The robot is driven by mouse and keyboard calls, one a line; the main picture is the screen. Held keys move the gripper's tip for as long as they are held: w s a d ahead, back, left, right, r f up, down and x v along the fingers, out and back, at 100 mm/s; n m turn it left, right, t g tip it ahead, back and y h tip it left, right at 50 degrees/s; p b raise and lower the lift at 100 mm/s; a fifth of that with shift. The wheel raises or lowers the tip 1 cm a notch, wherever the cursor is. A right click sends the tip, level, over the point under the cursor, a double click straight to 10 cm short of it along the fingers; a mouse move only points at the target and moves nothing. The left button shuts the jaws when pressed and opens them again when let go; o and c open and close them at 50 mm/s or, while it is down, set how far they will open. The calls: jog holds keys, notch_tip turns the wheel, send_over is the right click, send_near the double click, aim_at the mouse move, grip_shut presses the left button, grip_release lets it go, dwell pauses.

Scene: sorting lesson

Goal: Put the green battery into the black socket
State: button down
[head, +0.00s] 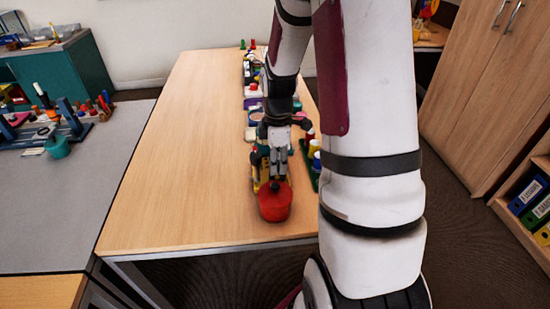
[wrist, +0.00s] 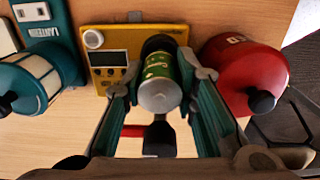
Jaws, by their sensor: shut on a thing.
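The green battery (wrist: 158,88) is between the two fingers of my gripper (wrist: 164,78) in the wrist view, its silver end toward the camera. My gripper is shut on it. A round black part (wrist: 160,43), which looks like the black socket, is right behind the battery's far end, at the yellow device (wrist: 117,42) with a small screen and a white knob. I cannot tell whether the battery is inside the socket or only in front of it. In the head view my gripper (head: 275,172) is low over the table's near right part; the battery is not discernible there.
A red pot-like object (wrist: 243,72) with a black knob stands close to the right finger; it also shows in the head view (head: 274,205). A teal lantern (wrist: 30,78) is on the left. A black and red item (wrist: 158,140) lies below the battery. The wooden table's left side (head: 190,150) is clear.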

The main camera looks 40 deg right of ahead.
jog(key=shift+f+b, duration=0.4)
jog(key=shift+f, duration=0.3)
jog(key=shift+f, duration=0.55)
dwell(1.6)
jog(key=c, duration=1.6)
grip_release()
jog(key=shift+o, duration=0.2)
jog(key=shift+s+r+p, duration=0.1)
jog(key=shift+r+p, duration=4.5)
jog(key=shift+r, duration=0.9)
jog(key=shift+r, duration=0.1)
jog(key=shift+r+p, duration=2.25)
jog(key=shift+r, duration=0.65)
